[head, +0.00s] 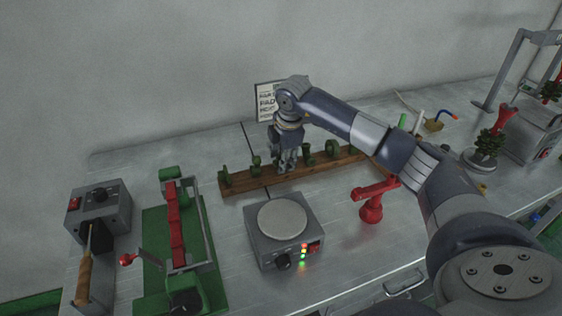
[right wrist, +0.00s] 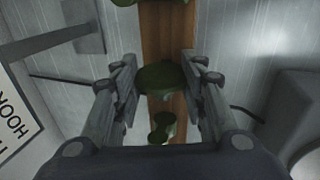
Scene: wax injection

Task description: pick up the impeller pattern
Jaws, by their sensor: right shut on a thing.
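My right gripper (head: 285,163) is over the middle of a wooden rack (head: 240,186) at the back of the bench, pointing down. In the right wrist view its two fingers (right wrist: 163,80) are closed on opposite sides of a rounded green piece, the impeller pattern (right wrist: 162,75); its fine shape is too dark to tell. The piece is over the rack or still in it; I cannot tell whether it is lifted. In the head view the fingers hide it. Other green patterns stand along the rack on both sides (head: 256,164), (head: 308,157). My left gripper is not in view.
A grey hotplate (head: 283,225) stands in front of the rack. A red stand (head: 371,207) is right of it. A green and red clamp fixture (head: 175,235) and a grey box (head: 100,210) are at left. A sign (head: 267,101) stands behind my gripper.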

